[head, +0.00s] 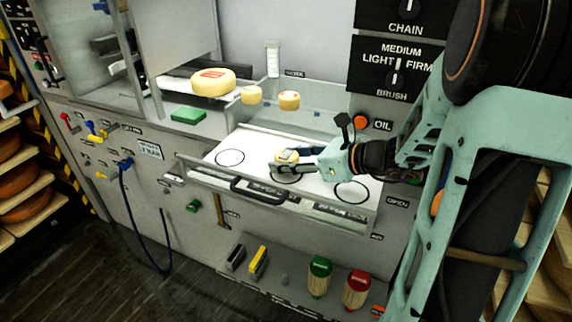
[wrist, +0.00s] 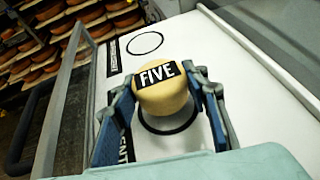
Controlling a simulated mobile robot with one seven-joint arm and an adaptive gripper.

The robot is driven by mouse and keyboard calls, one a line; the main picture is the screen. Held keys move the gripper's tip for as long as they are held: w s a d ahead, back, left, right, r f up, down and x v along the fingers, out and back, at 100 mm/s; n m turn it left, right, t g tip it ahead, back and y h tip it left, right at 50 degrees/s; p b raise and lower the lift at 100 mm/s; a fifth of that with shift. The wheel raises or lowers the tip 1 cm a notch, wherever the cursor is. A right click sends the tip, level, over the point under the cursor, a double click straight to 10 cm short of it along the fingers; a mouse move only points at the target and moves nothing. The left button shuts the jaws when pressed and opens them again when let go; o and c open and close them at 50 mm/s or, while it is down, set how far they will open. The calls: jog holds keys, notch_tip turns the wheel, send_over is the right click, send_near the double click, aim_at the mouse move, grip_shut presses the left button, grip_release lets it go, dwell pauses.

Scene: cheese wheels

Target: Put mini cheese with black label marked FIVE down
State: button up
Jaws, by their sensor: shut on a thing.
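The mini cheese (wrist: 161,97) is a small pale yellow wheel with a black label reading FIVE. My gripper (wrist: 163,92) is shut on it, one blue finger on each side. In the wrist view it covers part of a black circle drawn on the white surface. Whether it touches the surface, I cannot tell. In the head view the cheese (head: 287,156) and my gripper (head: 295,163) are over the middle circle of the white drawer surface (head: 258,146). The label cannot be read there.
An empty left circle (head: 230,157) and an empty right circle (head: 352,191) flank the middle one. Two small cheeses (head: 251,95) (head: 289,100) and a larger cheese (head: 213,81) stand behind. The drawer handle (head: 258,190) juts out in front.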

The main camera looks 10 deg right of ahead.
jog(key=shift+f, duration=0.85)
jog(key=shift+f, duration=0.25)
jog(key=o, duration=1.3)
jog(key=shift+r, duration=0.1)
jog(key=shift+r, duration=0.15)
jog(key=v, duration=1.2)
jog(key=shift+a+p, duration=0.1)
jog(key=shift+p, duration=0.3)
